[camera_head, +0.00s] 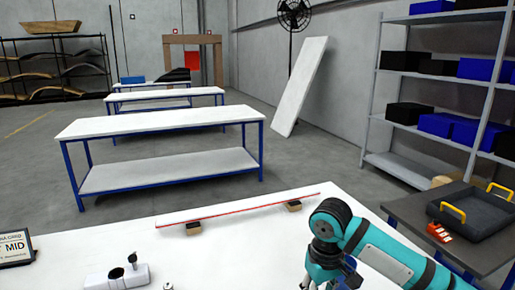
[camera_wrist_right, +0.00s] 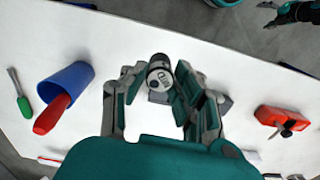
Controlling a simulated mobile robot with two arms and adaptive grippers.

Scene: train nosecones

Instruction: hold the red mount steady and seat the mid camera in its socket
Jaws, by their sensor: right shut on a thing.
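The mid camera (camera_wrist_right: 160,75) is a small dark grey cylinder with a pale, marked end, in the right wrist view. My right gripper (camera_wrist_right: 157,88) is shut on it, one finger on each side. A grey block shows just behind it. The red mount (camera_wrist_right: 282,118) lies on the white table to the right, apart from my right gripper, with a dark part on it. My left gripper (camera_wrist_right: 268,14) shows at the top right corner, its fingers apart and empty, away from the red mount. In the head view my right gripper (camera_head: 328,282) is cut off at the bottom edge.
The white table (camera_head: 255,250) also bears a blue cup (camera_wrist_right: 68,82) with a red-handled tool, a green-handled tool (camera_wrist_right: 22,105) and a white fitting (camera_head: 117,277). A MID sign (camera_head: 15,247) stands at left. A black tray (camera_head: 475,215) is on the right side table.

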